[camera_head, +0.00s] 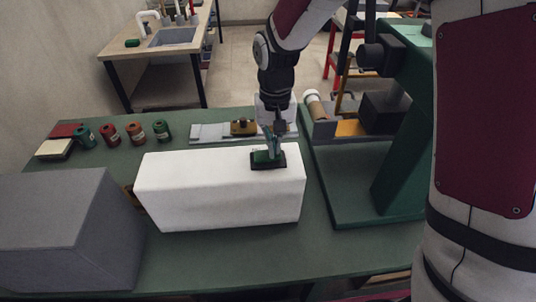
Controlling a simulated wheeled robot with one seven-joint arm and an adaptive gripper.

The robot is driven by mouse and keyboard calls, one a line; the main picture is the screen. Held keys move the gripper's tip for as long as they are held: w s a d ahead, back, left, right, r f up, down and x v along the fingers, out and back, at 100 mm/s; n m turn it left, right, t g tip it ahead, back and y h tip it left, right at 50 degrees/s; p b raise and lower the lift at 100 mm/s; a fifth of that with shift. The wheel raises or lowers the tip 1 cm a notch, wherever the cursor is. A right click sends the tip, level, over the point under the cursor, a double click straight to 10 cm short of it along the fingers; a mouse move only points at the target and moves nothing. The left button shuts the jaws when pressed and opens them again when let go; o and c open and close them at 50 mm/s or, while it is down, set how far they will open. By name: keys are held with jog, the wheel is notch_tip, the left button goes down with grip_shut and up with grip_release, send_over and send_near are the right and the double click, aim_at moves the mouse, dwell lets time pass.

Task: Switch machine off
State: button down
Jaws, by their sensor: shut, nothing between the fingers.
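A green machine (405,130) stands at the right on the green table, partly hidden by my arm. A long white box-shaped body (220,200) lies on the table in the middle. On its top right end sits a small dark-edged green plate (268,165), which may be a switch. My gripper (271,156) points down at this plate, shut and empty. Its fingertips look at or just above the plate; I cannot tell whether they touch it. The switch's on or off position cannot be made out.
A grey box (70,230) fills the front left of the table. Several green and red spools (134,131) stand at the back left. A metal rail (212,133) lies behind the white body. A sink bench (160,45) stands farther back.

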jog(key=shift+f, duration=0.25)
jog(key=shift+r+p, duration=1.15)
jog(key=shift+r, duration=2.4)
